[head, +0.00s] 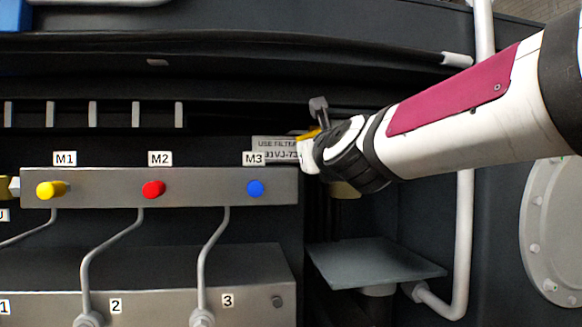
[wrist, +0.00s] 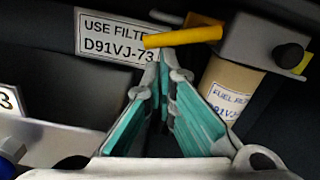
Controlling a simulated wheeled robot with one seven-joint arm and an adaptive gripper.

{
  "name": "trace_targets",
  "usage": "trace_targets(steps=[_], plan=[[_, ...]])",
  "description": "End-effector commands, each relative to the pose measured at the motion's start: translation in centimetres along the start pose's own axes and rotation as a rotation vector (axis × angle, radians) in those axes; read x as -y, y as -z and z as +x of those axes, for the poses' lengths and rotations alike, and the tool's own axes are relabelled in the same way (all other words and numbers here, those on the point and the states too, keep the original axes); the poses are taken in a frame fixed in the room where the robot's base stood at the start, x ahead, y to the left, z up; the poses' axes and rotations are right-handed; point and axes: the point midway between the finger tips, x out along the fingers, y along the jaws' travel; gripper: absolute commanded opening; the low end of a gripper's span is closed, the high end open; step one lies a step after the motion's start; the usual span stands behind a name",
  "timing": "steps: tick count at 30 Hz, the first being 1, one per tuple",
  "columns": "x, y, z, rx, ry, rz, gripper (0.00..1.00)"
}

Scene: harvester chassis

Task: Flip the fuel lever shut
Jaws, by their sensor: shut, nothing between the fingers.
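The fuel lever is a yellow handle (wrist: 183,37) that lies nearly level in the wrist view, at the grey filter head (wrist: 255,35). In the head view a small yellow part of the lever (head: 309,135) shows just above my wrist. The tan fuel filter (wrist: 230,88) hangs below the head, partly hidden by my right finger. In the head view my arm hides most of the filter area.
A "USE FILTER" label (wrist: 110,40) is behind the lever. A grey manifold bar (head: 110,187) with yellow, red and blue knobs stands at the left. A grey plate (head: 375,262) sits below my wrist, and a white pipe (head: 463,240) runs up at the right.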

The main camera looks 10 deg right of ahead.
Motion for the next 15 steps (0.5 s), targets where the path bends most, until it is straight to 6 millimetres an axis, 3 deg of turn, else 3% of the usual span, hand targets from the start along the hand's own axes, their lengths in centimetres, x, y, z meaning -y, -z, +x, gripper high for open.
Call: trace_targets(steps=[6, 15], plan=[[-0.4, -0.8, 0.0, 0.002, 0.008, 0.144, 0.00], [-0.7, -1.3, 0.1, 0.002, 0.008, 0.141, 0.00]])
